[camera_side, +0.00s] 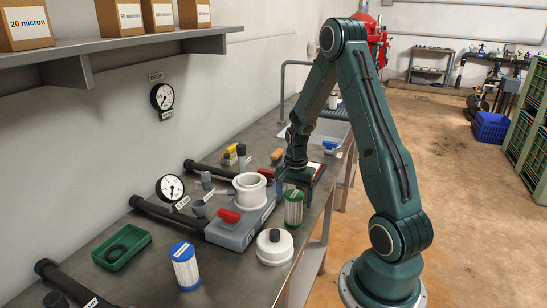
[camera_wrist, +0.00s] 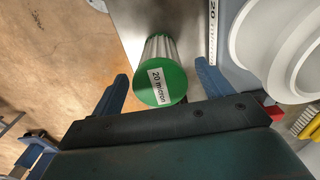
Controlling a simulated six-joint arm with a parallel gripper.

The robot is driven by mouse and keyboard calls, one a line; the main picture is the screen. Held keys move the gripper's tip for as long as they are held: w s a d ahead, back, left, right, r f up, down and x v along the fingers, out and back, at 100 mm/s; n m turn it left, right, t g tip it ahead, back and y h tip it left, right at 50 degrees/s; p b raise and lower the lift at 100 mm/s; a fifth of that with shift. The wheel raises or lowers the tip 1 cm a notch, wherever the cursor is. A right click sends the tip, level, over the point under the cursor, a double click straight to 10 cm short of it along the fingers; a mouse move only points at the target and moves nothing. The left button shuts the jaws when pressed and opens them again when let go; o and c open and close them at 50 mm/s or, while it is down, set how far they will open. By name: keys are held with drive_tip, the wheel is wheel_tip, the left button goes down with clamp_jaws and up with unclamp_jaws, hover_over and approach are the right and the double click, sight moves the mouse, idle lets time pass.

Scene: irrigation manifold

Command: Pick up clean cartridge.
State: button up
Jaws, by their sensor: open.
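A green-capped cartridge (camera_side: 293,208) with pale pleats stands upright near the bench's front edge in the side view. In the wrist view its green end cap (camera_wrist: 150,92) shows a "20 micron" label. My gripper (camera_wrist: 162,72) is open, with one blue finger on each side of this cartridge and visible gaps between. In the side view my gripper (camera_side: 293,180) is over the cartridge, partly hidden by my arm. A blue-capped cartridge (camera_side: 185,268) stands farther left, toward the front. No label on the cartridges says which is clean.
A white open housing (camera_side: 250,190) sits on the grey manifold block (camera_side: 238,232) with a red handle (camera_side: 229,215), left of the green-capped cartridge. A white lid with a black knob (camera_side: 274,247) is close in front. A green tray (camera_side: 106,262) holds a black ring (camera_side: 118,252).

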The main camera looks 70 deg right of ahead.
drive_tip(key=c, duration=1.4)
drive_tip(key=shift+c, duration=0.2)
drive_tip(key=shift+r, duration=0.15)
wheel_tip(320, 180, up, 20)
idle(0.3)
